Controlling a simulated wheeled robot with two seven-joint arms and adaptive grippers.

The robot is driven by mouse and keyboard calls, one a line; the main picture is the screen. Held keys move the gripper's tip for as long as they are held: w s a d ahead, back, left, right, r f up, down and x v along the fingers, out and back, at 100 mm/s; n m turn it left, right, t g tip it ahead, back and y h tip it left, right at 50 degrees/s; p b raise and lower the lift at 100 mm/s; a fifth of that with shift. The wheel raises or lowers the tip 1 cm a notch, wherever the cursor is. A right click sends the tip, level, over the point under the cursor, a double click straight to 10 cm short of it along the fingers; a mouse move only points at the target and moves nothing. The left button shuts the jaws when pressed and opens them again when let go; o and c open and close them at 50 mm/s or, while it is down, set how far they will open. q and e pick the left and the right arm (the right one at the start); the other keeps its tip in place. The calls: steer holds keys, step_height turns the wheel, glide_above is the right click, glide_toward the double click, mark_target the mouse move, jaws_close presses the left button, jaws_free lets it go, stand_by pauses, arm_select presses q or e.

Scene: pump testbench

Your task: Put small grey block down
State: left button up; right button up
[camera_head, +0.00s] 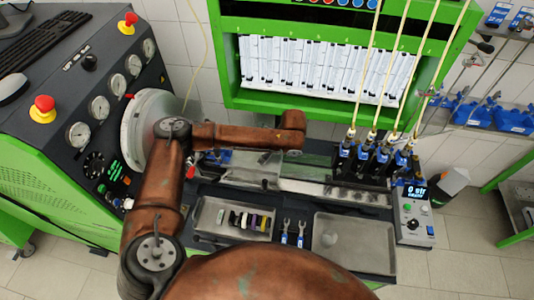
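My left arm (245,136) reaches in from the left and bends across the bench. Its far end is over the middle of the bench, and no gripper fingers can be made out there. My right arm and gripper are not in view. I cannot pick out the small grey block with certainty. A metal tray (205,215) holds a row of small pieces in several colours. A second metal tray (380,238) to its right has only a faint pale patch on its floor, which may be a reflection.
Two blue-handled tools (285,239) lie between the trays. Upright injectors with pale lines (378,155) stand at the back right, beside a control box (415,213) with a display. A gauge panel (98,107) with red buttons stands left. A green-framed cabinet (228,70) is behind.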

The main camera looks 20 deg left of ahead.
arm_select(q)
steer(key=shift+f, duration=0.1)
steer(key=o, duration=0.9)
steer(key=shift+o, duration=0.2)
steer(key=b+v, duration=0.1)
steer(key=v, duration=1.1)
